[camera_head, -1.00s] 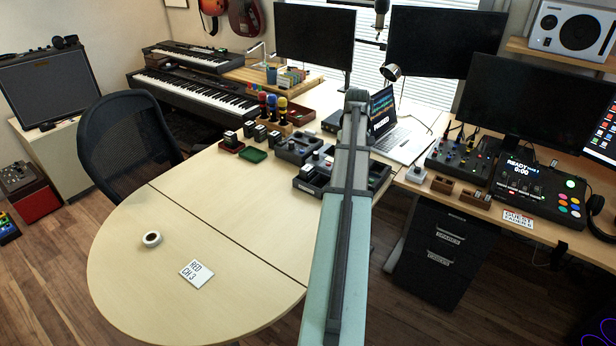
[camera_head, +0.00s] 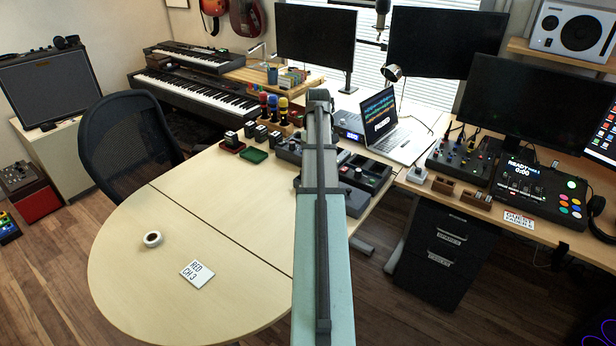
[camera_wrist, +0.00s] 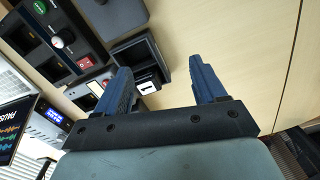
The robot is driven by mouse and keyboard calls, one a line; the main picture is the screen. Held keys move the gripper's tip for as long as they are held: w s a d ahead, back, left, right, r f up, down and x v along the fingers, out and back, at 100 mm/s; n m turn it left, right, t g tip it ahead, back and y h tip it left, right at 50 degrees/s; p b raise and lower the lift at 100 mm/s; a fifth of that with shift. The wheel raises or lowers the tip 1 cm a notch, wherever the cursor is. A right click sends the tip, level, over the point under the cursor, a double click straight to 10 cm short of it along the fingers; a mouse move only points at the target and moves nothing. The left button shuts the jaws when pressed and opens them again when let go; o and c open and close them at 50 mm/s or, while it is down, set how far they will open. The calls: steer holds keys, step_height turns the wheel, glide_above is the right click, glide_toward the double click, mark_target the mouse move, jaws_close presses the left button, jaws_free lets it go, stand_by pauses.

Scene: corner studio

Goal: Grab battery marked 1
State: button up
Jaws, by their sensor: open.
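The label carries a short dark mark that may be a 1 seen sideways. My gripper (camera_wrist: 159,68) is open and empty, its two blue fingers pointing towards the table. The block lies between the fingers in the picture, close to the left one, which partly covers the bay. In the head view, several small black blocks with white tops (camera_head: 231,139) stand near the red and green trays. My arm hides the gripper there.
Black control units with knobs (camera_head: 364,172) flank my arm, and a red switch (camera_wrist: 86,63) shows close by. The laptop (camera_head: 392,127) stands behind. The front of the pale table (camera_head: 150,280) is mostly clear, with a tape roll (camera_head: 153,239) and RED CH 3 card (camera_head: 197,273).

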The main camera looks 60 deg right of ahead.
steer(key=w+a+h, duration=0.1)
steer(key=w+a, duration=0.3)
steer(key=w, duration=0.2)
steer(key=d+f+m+h, duration=0.1)
steer(key=d+f+m, duration=0.1)
steer(key=m, duration=0.3)
steer(key=w+d+f+m+h, duration=0.1)
steer(key=d+f+m, duration=0.1)
steer(key=m, duration=0.3)
steer(key=w+d+f+m+h, duration=0.1)
steer(key=d+f+m, duration=0.1)
steer(key=d+m, duration=0.2)
steer(key=shift+d+f+m, duration=0.25)
steer(key=shift+f+m, duration=0.1)
steer(key=shift+m, duration=0.35)
steer(key=shift+w+x, duration=0.1)
steer(key=shift+x, duration=1.2)
steer(key=shift+w+x, duration=0.15)
steer(key=shift+x, duration=1.15)
steer(key=shift+c, duration=0.3)
steer(key=shift+r, duration=0.1)
steer(key=c, duration=1.2)
